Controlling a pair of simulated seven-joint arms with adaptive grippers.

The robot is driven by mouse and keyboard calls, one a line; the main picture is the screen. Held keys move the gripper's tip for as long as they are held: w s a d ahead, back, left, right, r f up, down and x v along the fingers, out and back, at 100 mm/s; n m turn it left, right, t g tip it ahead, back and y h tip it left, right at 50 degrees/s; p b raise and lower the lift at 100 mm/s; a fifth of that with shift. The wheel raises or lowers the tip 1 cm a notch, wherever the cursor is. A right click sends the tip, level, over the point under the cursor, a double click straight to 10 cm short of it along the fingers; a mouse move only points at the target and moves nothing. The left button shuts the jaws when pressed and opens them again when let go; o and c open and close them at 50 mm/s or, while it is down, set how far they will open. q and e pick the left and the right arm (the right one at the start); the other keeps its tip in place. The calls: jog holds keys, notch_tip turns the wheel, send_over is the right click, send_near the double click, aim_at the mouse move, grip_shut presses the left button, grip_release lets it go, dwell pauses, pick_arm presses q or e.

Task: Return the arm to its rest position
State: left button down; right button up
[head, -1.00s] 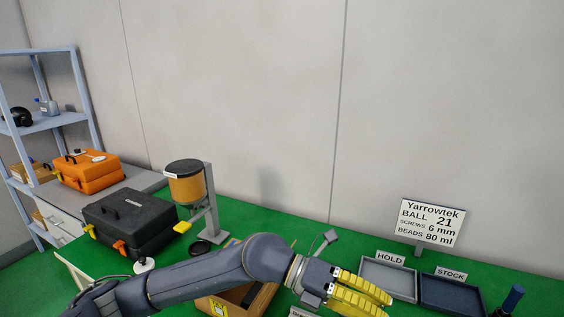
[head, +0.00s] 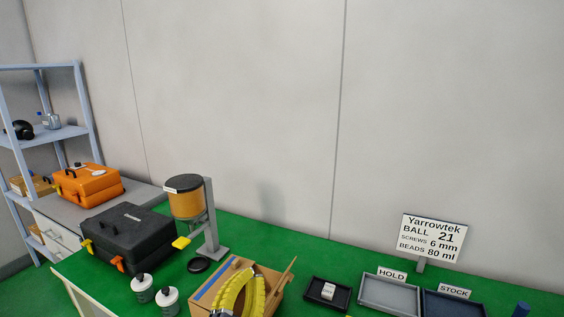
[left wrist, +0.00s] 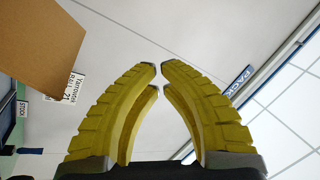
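My left gripper (head: 246,280) shows at the bottom of the head view, in front of an open cardboard box (head: 207,300). Only its yellow ribbed fingers are clear there; the arm behind it is out of the frame.
A dispenser (head: 187,203), a black case (head: 128,236) and an orange case (head: 90,186) are behind. A small dark tray (head: 315,297), the grey HOLD tray (head: 388,309) and the blue STOCK tray (head: 450,304) lie right.

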pick_arm(q)
jog(key=s+a+f+n+g+y, duration=0.2)
jog(key=s+a+f+g+y, duration=0.15)
jog(key=a+f, duration=0.4)
jog(key=s+a+f+n+g+y, duration=0.35)
jog(key=a+f, duration=0.25)
jog(key=f, duration=0.3)
jog(key=s+a+f+g+y, duration=0.1)
jog(key=s+a+f+g, duration=0.2)
jog(key=s+a+f, duration=0.45)
jog(key=s+a+f+g+y, duration=0.25)
jog(key=s+f+g, duration=0.2)
jog(key=s, duration=0.55)
jog(key=s+d+f+g+h, duration=0.1)
jog(key=d+f, duration=0.1)
jog(key=f, duration=0.9)
jog(key=s+d+f+h, duration=0.2)
jog(key=f, duration=1)
jog(key=s+d+f+g+h, duration=0.1)
jog(key=d+f, duration=0.1)
jog(key=f, duration=0.9)
jog(key=s+f+n+g+h, duration=0.1)
jog(key=s+f+n+g, duration=0.2)
jog(key=s+f, duration=1.5)
jog(key=s, duration=0.3)
jog(key=shift+a, duration=0.4)
jog(key=shift+w, duration=0.1)
